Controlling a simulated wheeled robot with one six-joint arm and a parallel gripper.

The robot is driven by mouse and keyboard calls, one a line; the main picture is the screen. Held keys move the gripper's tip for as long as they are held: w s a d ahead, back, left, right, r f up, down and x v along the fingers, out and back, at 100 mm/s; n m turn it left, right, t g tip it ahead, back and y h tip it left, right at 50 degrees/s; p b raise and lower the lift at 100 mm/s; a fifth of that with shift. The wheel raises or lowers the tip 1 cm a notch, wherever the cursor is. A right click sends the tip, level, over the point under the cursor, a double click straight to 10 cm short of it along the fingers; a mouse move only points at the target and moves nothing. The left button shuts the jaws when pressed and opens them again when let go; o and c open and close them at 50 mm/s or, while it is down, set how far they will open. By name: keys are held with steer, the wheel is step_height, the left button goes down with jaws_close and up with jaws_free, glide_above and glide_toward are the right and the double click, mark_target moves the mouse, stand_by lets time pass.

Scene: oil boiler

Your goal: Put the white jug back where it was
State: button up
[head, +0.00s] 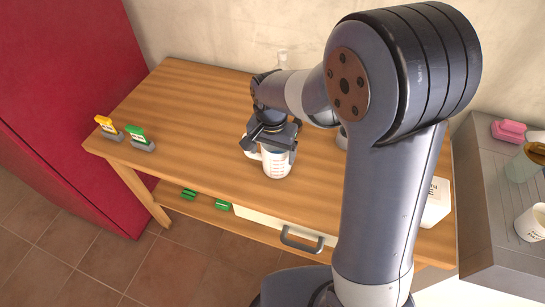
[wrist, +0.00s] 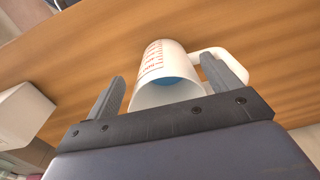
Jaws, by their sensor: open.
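The white jug (head: 277,162) stands upright on the wooden table (head: 190,100), near its front edge, with red measuring marks on its side. In the wrist view the jug (wrist: 160,62) shows its marks, its handle on the right and something blue inside. My gripper (head: 270,138) is at the jug from above and behind. In the wrist view the fingers of my gripper (wrist: 163,88) are apart, one on each side of the jug, the right finger between the body and the handle. I cannot tell whether they touch it.
A yellow item (head: 106,125) and a green item (head: 136,134) stand on grey bases at the table's left. A white box (head: 437,203) is at the right. A drawer handle (head: 301,240) juts out in front.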

step_height(320, 180, up, 8)
steer(key=shift+s, duration=0.15)
steer(key=shift+o, duration=0.5)
